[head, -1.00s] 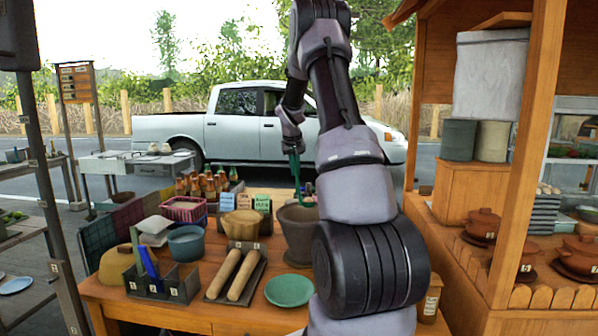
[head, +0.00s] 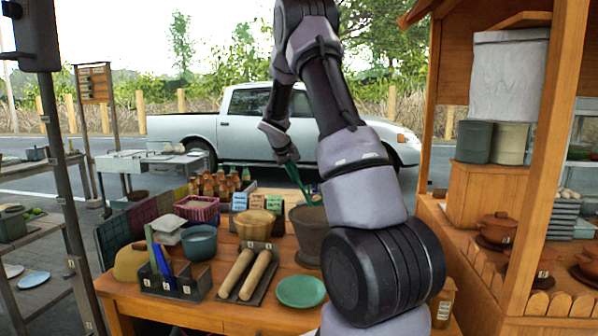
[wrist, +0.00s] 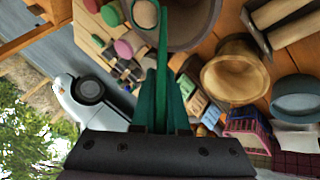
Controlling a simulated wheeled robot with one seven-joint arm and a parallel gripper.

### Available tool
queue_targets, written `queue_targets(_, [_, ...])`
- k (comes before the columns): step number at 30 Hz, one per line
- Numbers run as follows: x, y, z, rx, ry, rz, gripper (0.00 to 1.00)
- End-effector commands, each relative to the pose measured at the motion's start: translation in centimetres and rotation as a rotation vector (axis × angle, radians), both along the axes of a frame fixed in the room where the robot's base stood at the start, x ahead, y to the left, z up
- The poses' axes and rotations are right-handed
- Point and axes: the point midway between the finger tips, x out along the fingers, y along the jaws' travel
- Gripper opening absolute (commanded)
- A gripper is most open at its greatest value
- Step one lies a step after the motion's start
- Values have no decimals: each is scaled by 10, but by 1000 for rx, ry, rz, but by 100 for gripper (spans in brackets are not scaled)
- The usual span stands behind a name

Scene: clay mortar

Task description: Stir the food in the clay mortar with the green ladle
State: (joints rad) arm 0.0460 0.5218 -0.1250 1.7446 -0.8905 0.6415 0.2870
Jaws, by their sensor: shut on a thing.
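The clay mortar (head: 309,226) stands on the wooden table, partly hidden behind my arm in the head view. My gripper (head: 288,158) is above and a little left of the mortar and is shut on the green ladle (head: 298,180). The ladle slants down to the right, its lower end at the mortar's mouth. In the wrist view the ladle (wrist: 161,60) runs up from my gripper (wrist: 163,115), and its bowl, with pale stuff in or behind it, shows at the mortar's rim (wrist: 203,40). The food inside is not clearly visible.
Left of the mortar are a wooden bowl (head: 255,223) and two rolling pins (head: 246,274) on a tray. A green plate (head: 301,291) lies in front. Several bottles (head: 215,185) and small label boxes stand behind. A wooden stall (head: 480,220) rises at the right.

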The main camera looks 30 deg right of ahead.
Motion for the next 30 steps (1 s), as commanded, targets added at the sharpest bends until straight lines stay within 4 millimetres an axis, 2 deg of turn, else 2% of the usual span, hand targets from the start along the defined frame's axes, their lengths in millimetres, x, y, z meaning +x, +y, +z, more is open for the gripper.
queue_targets(1, [1,8,-4,-34,7,8,0])
queue_targets(5, [3,20,-11,-130,17,9,0])
queue_targets(19, [7,52,-67,-573,73,5,0])
queue_targets(24, [7,54,-88,-719,91,4,0])
queue_targets(30, [7,56,-103,-828,104,2,0])
